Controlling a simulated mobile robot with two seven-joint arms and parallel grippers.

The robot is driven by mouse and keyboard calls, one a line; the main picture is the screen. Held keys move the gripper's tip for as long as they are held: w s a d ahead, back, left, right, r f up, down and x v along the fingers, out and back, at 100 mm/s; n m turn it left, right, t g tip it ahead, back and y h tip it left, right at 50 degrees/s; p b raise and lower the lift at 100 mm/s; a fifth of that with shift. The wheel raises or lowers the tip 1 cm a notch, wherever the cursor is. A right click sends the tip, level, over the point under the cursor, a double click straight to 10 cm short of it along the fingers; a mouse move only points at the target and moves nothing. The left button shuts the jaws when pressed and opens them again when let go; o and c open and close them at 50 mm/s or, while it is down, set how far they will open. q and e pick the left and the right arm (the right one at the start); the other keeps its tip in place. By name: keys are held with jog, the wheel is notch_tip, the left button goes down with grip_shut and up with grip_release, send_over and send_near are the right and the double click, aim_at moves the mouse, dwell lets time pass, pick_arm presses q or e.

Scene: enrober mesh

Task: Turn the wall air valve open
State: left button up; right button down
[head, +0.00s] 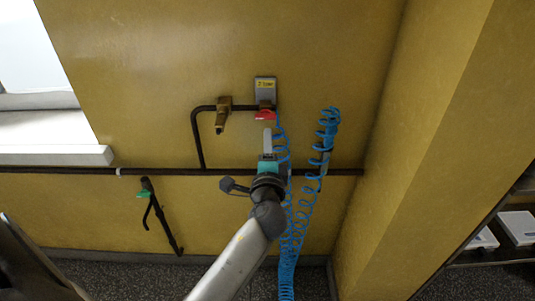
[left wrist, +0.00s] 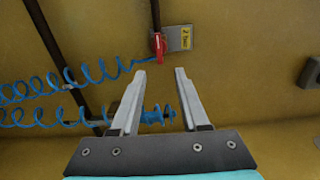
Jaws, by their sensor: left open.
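The air valve's red handle (head: 265,115) is on the wall, at the right end of a dark pipe, just below a grey plate with a yellow label (head: 265,88). In the left wrist view the red handle (left wrist: 158,45) lies beyond the fingertips, near the pipe's end. My left gripper (head: 267,133) reaches up from below and is just under the handle in the head view. In the left wrist view its two fingers (left wrist: 160,72) are apart with nothing between the tips. No contact with the handle shows. My right gripper is not in view.
Blue coiled hoses (head: 324,150) hang beside and behind my left gripper. A brass fitting (head: 222,115) sits left of the valve. A long horizontal pipe (head: 80,170) crosses the wall below. A green-handled valve (head: 146,186) is lower left. A wall corner stands at right.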

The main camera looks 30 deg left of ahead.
pick_arm(q)
jog(key=shift+v, duration=2)
jog(key=s+d+f+n+g+h, duration=0.1)
jog(key=s+d+f+g+h, duration=0.15)
jog(key=f, duration=0.85)
jog(key=s+d+f+g+h, duration=0.2)
jog(key=s+f, duration=0.1)
jog(key=f, duration=0.7)
jog(key=s+d+f+n+g+h, duration=0.1)
jog(key=s+d+f+g+h, duration=0.15)
jog(key=f, duration=0.85)
jog(key=s+f+n+g+h, duration=0.1)
jog(key=s+f+n+g, duration=0.1)
jog(key=s+f, duration=0.4)
jog(key=s+f+n+g, duration=0.2)
jog(key=s+f, duration=0.4)
jog(key=s, duration=1)
jog(key=s+d+f+n+g+h, duration=0.1)
jog(key=s+f+n+g, duration=0.2)
jog(key=s+f, duration=0.4)
jog(key=s, duration=0.4)
jog(key=shift+s+h, duration=0.3)
jog(key=shift+s, duration=0.1)
